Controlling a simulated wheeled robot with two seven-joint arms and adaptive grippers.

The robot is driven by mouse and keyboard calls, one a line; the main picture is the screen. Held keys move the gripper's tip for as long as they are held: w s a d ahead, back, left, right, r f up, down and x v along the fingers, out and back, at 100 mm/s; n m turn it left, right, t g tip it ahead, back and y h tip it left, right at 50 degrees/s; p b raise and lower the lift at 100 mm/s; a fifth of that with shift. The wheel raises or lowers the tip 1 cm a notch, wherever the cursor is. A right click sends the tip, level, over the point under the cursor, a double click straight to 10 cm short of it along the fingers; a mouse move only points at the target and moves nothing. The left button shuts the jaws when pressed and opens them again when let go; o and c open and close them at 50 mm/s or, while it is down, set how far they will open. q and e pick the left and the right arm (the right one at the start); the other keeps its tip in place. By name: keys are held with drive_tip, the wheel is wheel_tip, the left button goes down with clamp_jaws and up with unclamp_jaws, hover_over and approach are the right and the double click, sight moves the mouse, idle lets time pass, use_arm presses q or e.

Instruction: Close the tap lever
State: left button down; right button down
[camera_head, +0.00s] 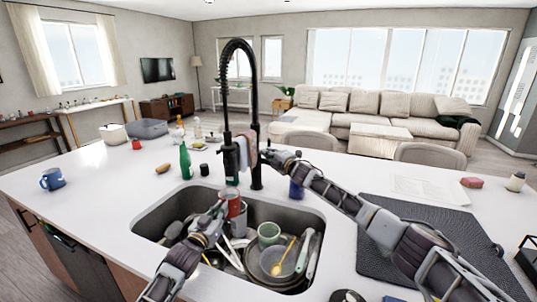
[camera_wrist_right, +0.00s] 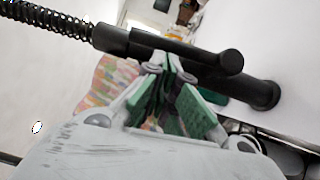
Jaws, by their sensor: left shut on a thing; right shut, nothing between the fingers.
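The black tap (camera_head: 256,140) with its spring hose stands behind the sink. In the right wrist view, a short black bar with a rounded end (camera_wrist_right: 226,62) lies along the tap post (camera_wrist_right: 262,93); it may be the lever. My right gripper (camera_head: 268,155) is shut and empty beside the tap. In its wrist view the fingertips (camera_wrist_right: 168,66) are right at the black bar; I cannot tell whether they touch. My left gripper (camera_head: 221,208) is over the sink, shut on what looks like a red cup (camera_head: 234,198), partly hidden by the fingers.
A patterned cloth (camera_wrist_right: 108,85) hangs by the tap. A green bottle (camera_head: 185,161) stands left of it, a blue can (camera_head: 296,189) right.

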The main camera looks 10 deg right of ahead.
use_arm(q)
drive_tip(key=shift+r, duration=0.1)
use_arm(e)
drive_tip(key=shift+w, duration=0.1)
use_arm(q)
drive_tip(key=shift+s, duration=0.15)
use_arm(e)
drive_tip(key=shift+w+d+r, duration=0.4)
drive_tip(key=shift+s, duration=0.1)
idle(0.3)
use_arm(q)
drive_tip(key=shift+w, duration=0.2)
use_arm(e)
drive_tip(key=s+a+v, duration=0.1)
drive_tip(key=a+v, duration=0.1)
drive_tip(key=v, duration=1)
drive_tip(key=shift+s+a, duration=0.2)
drive_tip(key=shift+s, duration=0.05)
idle(0.7)
